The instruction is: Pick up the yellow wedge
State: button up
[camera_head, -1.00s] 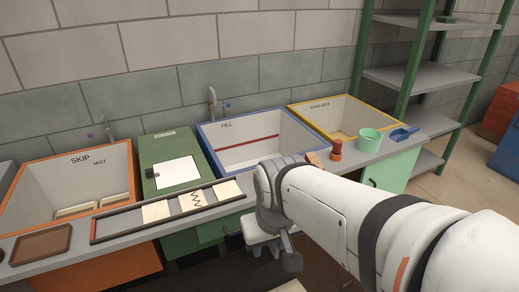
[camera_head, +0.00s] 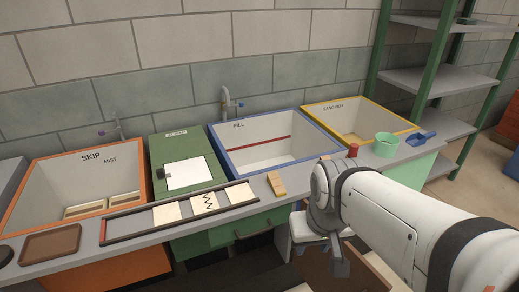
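A small tan-yellow block (camera_head: 277,184), which looks like the wedge, lies on the front ledge of the grey counter, below the blue-rimmed FILL basin. Its exact shape is too small to tell. My gripper (camera_head: 322,250) is in front of the counter, to the right of and lower in the picture than the block, apart from it. I see its pale body and a dark part hanging down, but the fingertips do not show clearly, so I cannot tell whether it is open.
The FILL basin (camera_head: 228,165), orange-rimmed SKIP basin (camera_head: 134,165) and yellow-rimmed basin (camera_head: 385,115) line the wall. A dark-framed rack (camera_head: 150,205) with pale tiles lies left of the block. A red object (camera_head: 353,150), green cup (camera_head: 386,145) and blue scoop (camera_head: 420,138) stand right.

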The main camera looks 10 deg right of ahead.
aim_at(274, 177)
jog(key=i, duration=0.95)
jog(key=z, duration=0.05)
